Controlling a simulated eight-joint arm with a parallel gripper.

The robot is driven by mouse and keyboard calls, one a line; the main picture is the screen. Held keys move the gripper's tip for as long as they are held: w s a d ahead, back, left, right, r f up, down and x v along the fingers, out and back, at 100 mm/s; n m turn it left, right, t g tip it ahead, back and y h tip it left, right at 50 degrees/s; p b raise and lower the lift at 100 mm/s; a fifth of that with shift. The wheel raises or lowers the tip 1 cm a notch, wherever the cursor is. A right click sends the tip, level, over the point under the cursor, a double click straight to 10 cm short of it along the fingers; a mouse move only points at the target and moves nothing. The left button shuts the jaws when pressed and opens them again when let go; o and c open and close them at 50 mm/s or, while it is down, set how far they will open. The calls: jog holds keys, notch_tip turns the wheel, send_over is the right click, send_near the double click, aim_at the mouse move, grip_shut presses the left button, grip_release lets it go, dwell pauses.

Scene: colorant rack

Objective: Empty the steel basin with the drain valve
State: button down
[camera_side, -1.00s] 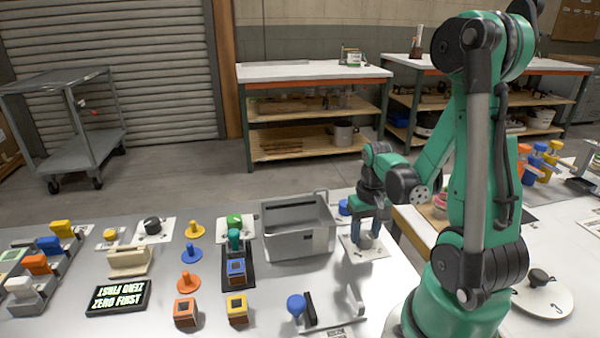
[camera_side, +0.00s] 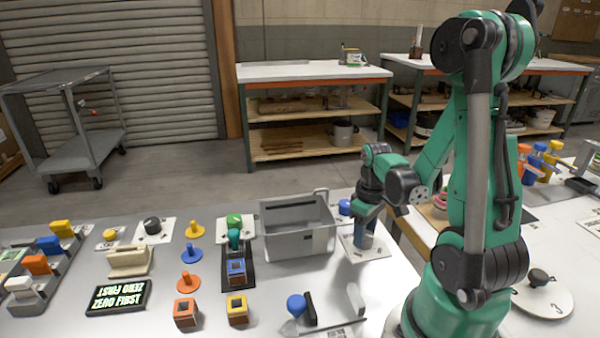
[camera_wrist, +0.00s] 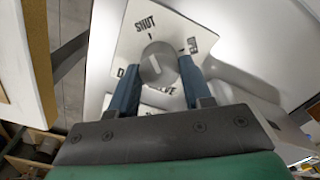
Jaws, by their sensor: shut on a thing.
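The steel basin (camera_side: 297,230) is an open grey box on the table, left of my gripper. The drain valve is a grey round knob (camera_wrist: 158,64) on a white plate (camera_wrist: 135,40) marked "SHUT" and, partly covered, a word below. A pale mark runs across the knob's top. My gripper (camera_wrist: 160,78) points down with its two blue fingers on either side of the knob, shut on it. In the side view the plate (camera_side: 366,252) sits just right of the basin, and my fingers hide most of the knob. The liquid level in the basin cannot be made out.
A blue knob (camera_side: 345,207) stands behind the plate. A blue-knobbed tool (camera_side: 297,305) and a grey holder (camera_side: 355,298) lie in front.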

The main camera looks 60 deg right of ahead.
dwell(0.3)
jog(key=shift+c, duration=1.8)
grip_release()
jog(key=shift+r, duration=0.1)
jog(key=shift+r, duration=2.7)
jog(key=w+a+r+n+t, duration=0.1)
jog(key=w+a+r+t, duration=0.2)
jog(key=a, duration=0.5)
jog(key=w+a+r+n+t, duration=0.1)
jog(key=w+a+r+t, duration=0.3)
jog(key=a, duration=0.4)
jog(key=shift+w+a, duration=0.4)
jog(key=shift+w, duration=0.5)
